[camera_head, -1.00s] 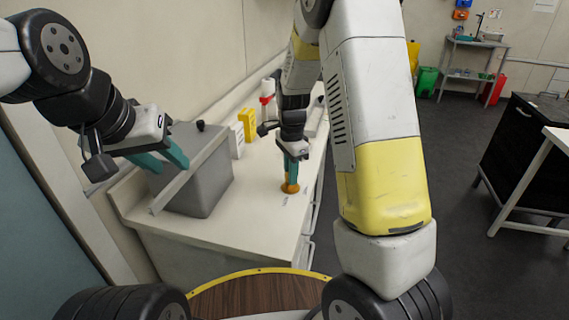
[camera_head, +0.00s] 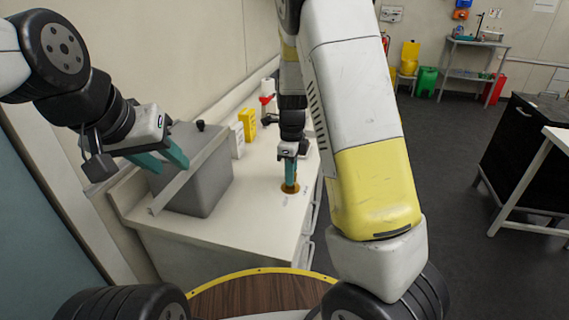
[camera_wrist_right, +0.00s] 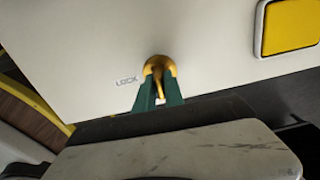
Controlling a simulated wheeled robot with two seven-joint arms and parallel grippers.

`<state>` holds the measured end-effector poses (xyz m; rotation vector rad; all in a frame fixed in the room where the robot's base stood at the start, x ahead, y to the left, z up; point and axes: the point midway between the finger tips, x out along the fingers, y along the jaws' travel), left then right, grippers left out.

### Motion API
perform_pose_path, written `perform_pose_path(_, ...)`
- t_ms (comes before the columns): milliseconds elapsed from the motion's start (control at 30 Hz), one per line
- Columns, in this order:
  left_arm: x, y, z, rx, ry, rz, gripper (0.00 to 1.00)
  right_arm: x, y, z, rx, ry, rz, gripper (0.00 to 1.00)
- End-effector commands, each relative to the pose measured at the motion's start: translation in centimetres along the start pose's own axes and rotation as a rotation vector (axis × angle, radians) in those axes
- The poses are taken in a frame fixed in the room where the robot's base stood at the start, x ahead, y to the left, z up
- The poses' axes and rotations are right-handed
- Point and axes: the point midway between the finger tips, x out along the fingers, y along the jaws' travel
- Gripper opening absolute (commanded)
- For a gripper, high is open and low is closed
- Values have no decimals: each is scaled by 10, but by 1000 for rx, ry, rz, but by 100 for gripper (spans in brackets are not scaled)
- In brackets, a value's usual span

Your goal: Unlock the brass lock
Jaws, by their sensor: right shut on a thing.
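The brass lock (camera_head: 289,188) is a round brass-coloured piece on the white counter top. In the right wrist view the brass lock (camera_wrist_right: 160,64) has a narrow lever, and the printed word "LOCK" lies beside it. My right gripper (camera_head: 290,176) points down from above; its green fingers (camera_wrist_right: 158,92) are shut on the lever of the lock and partly hide it. My left gripper (camera_head: 168,163) is open and empty, by the grey box at the left of the counter.
The grey box (camera_head: 207,182) stands on the white counter (camera_head: 255,195), with yellow and white containers (camera_head: 245,125) behind it. A yellow square panel (camera_wrist_right: 290,25) shows in the right wrist view. A round wooden top (camera_head: 255,297) with a yellow rim is in front. Open floor lies to the right.

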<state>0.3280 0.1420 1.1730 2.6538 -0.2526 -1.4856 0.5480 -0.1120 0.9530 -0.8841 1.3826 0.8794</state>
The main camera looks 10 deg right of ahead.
Motion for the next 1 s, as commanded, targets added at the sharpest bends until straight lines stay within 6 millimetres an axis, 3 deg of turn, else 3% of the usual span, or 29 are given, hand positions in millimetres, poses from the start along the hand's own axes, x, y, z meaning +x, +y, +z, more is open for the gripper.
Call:
perform_pose_path(167,0,0,0,0,0,0,36,5,5,0,14,5,13,0)
perform_pose_path(200,0,0,0,0,0,0,36,5,5,0,13,5,13,15)
perform_pose_path(333,0,0,0,0,0,0,36,5,5,0,12,6,14,39)
perform_pose_path(767,0,0,0,0,0,0,36,-3,2,0,11,0,4,39)
perform_pose_path(1000,0,0,0,0,0,0,36,-41,1,1,9,-1,3,39)
